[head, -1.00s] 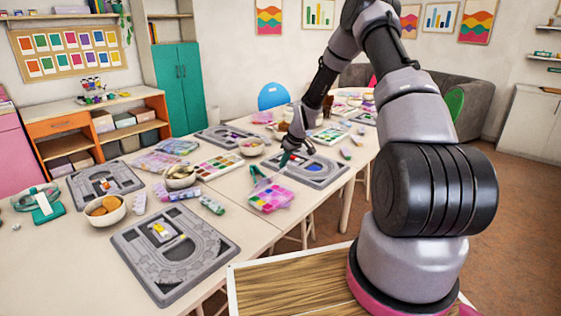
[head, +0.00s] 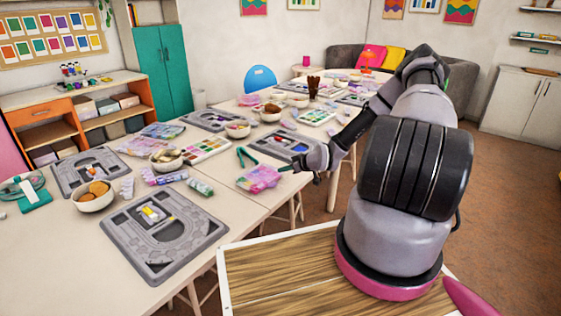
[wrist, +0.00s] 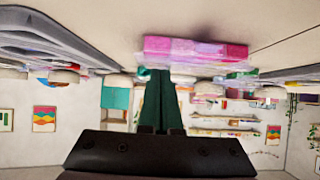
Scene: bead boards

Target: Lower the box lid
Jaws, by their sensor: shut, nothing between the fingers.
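The pink and purple see-through bead box (head: 258,179) sits near the right edge of the table. Its clear lid looks low over the box, but I cannot tell whether it is fully down. My gripper (head: 284,169) is at the right side of the box, low, with its green fingers shut and empty. In the wrist view, which is upside down, the box (wrist: 195,50) lies just beyond the fingertips (wrist: 160,75). I cannot tell whether they touch it.
Green-handled pliers (head: 246,157) lie behind the box. A grey bead board (head: 284,146) is behind my gripper, and a paint palette (head: 206,150) is to the left. Another bead board (head: 165,238) lies at the front, near small bead tubes (head: 200,187) and bowls (head: 166,160).

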